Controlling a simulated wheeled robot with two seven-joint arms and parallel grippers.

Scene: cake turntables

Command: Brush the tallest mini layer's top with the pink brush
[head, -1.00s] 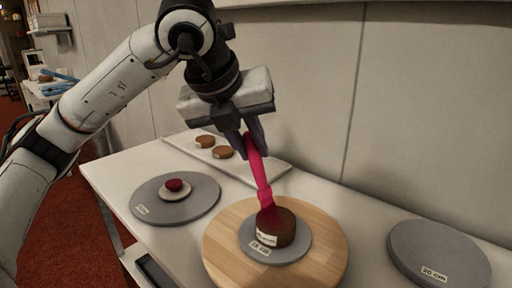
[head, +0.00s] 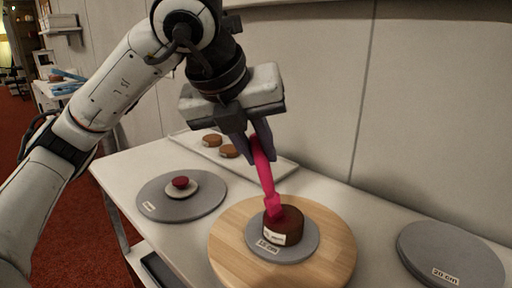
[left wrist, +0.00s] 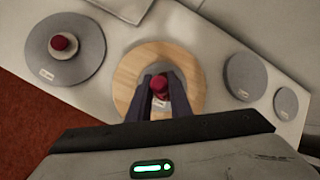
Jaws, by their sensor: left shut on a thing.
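My left gripper (head: 256,150) is shut on the pink brush (head: 264,172), which hangs down with its head low. The brush head touches or is just over the top of a dark brown mini layer (head: 285,228) with a white label. That layer sits on a grey disc (head: 305,249) on a round wooden turntable (head: 335,265). In the left wrist view the brush (left wrist: 159,86) shows between the fingers, over the layer, which is mostly hidden. Two lighter brown layers (head: 212,140) (head: 229,151) lie on a white tray at the back. My right gripper is not in view.
A grey turntable (head: 208,199) at left holds a small pale disc with a dark red piece (head: 180,182). A grey disc (head: 450,255) marked 20 cm lies at right. The white tray (head: 280,168) is near the wall.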

